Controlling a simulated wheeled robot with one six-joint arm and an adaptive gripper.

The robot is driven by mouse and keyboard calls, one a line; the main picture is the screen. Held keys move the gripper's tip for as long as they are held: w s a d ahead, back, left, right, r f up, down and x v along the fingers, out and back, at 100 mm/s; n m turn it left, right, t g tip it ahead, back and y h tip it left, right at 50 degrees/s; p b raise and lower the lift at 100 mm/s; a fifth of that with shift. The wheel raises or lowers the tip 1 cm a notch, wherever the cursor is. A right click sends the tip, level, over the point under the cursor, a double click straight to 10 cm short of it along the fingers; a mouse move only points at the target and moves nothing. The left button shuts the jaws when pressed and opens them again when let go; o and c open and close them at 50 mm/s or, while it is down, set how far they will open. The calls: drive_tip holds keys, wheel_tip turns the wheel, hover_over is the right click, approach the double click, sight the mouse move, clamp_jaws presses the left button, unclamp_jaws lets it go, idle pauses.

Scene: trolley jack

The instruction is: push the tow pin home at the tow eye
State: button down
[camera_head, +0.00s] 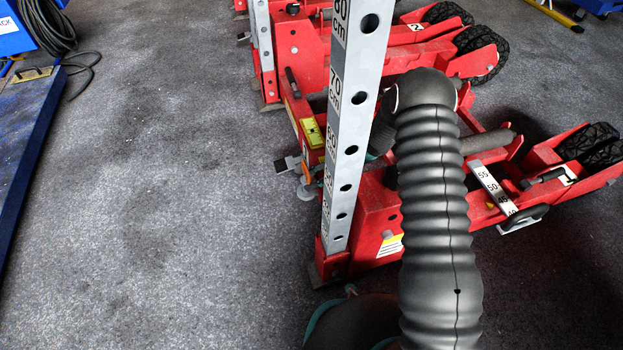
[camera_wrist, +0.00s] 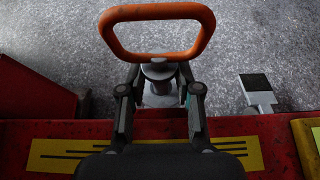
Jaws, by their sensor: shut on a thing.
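The tow pin has an orange loop handle (camera_wrist: 156,13) and a grey collared shaft, and it shows in the wrist view. My gripper (camera_wrist: 159,72) is shut on the tow pin just below the loop, with one finger on each side of the grey collar. Below the collar is a light grey part (camera_wrist: 158,98), seemingly the tow eye, projecting from the red frame. How deep the pin sits in it cannot be told. In the head view a small grey disc (camera_head: 308,191) and a bit of orange show beside the red frame; my arm and the post hide my gripper.
A grey upright post (camera_head: 345,130) with holes and height marks stands close to my arm. Red jack frames with black wheels (camera_head: 590,142) lie right and behind. A black-padded lever (camera_wrist: 258,84) sticks out right of the pin.

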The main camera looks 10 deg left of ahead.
drive_tip(key=shift+f, duration=0.35)
drive_tip(key=c, duration=0.7)
unclamp_jaws()
drive_tip(key=v, duration=1.2)
